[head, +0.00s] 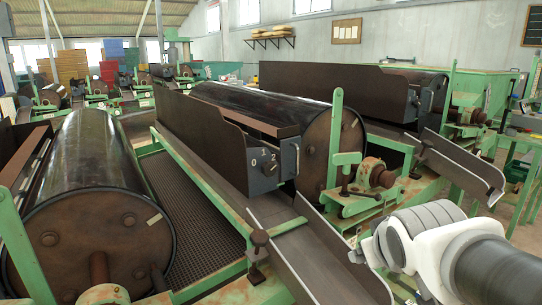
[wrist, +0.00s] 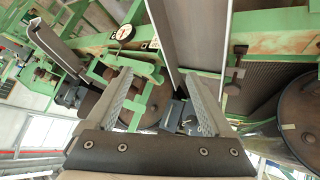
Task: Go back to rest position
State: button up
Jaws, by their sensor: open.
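My gripper (wrist: 157,76) shows in the wrist view with its two grey fingers spread wide apart and nothing held between them. Beyond the fingers, a dark control box (wrist: 176,117) and green machine parts show through the gap. In the head view, my white and dark arm reaches in at the lower right; its fingers cannot be made out there. A dark control box (head: 268,170) marked 0, 1 and 2, with a lever, sits on the end of the middle sorter, left of my arm and apart from it.
A large dark drum (head: 85,200) stands at the left and another drum (head: 335,145) in the middle. A metal chute (head: 310,255) lies close left of my arm. A green frame with a valve wheel (head: 376,175) stands just behind it. A further chute (head: 465,165) is at the right.

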jog(key=s+a+f+m+g+y+p, duration=0.2)
jog(key=s+a+g, duration=0.2)
jog(key=s, duration=0.9)
notch_tip(320, 180, up, 14)
jog(key=p, duration=1.3)
jog(key=shift+w+f, duration=0.15)
jog(key=shift+f, duration=0.05)
